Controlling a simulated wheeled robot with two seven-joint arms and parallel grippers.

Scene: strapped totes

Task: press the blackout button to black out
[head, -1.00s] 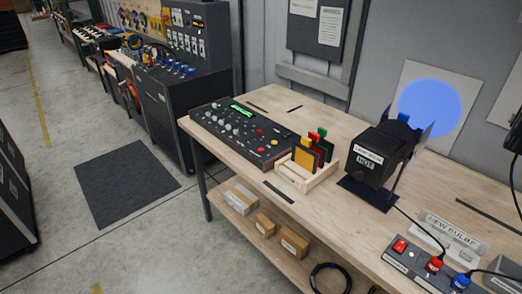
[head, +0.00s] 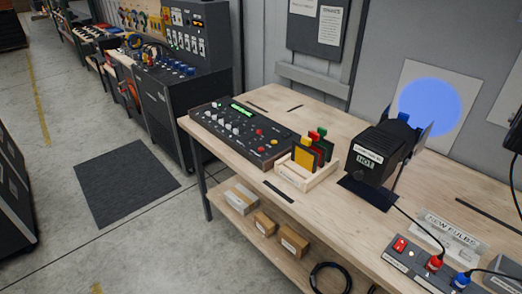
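A dark lighting console (head: 216,124) with a lit green display (head: 242,110) lies on the far left part of the wooden bench. Several pale knobs sit on its left half. On its right half are small coloured buttons, among them a red button (head: 259,132). Their labels are too small to read, so I cannot tell which is the blackout button. A black stage lamp (head: 382,152) stands on the bench and a blue disc of light (head: 430,108) shows on the wall panel behind it. Neither of my grippers is in view.
A wooden rack (head: 306,178) with coloured filters stands right of the console. A power strip (head: 422,262) with red and blue plugs lies at the front right. Boxes and a coiled cable sit on the lower shelf. The floor left of the bench is open, with a dark mat (head: 125,180).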

